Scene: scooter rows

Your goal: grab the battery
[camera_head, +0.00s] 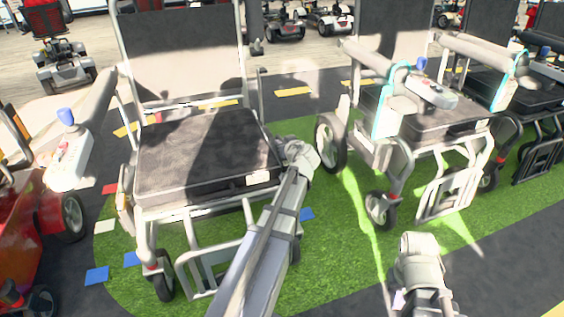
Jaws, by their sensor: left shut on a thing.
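I cannot make out a battery for certain. My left arm reaches up from the bottom middle, and its pale end, my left gripper (301,156), is at the right edge of the near wheelchair's black seat (205,150). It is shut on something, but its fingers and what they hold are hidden. A small white label-like patch (260,178) shows on the seat's front edge, just left of that arm. My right gripper (420,247) is low at the bottom, right of the middle, over the dark floor and grass edge. Its fingers cannot be made out.
The near wheelchair's left armrest has a joystick panel (70,155). A second power wheelchair (425,125) stands to the right, with a third beyond it. A red scooter (20,210) is at the left edge. Green turf (335,245) between the chairs is open.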

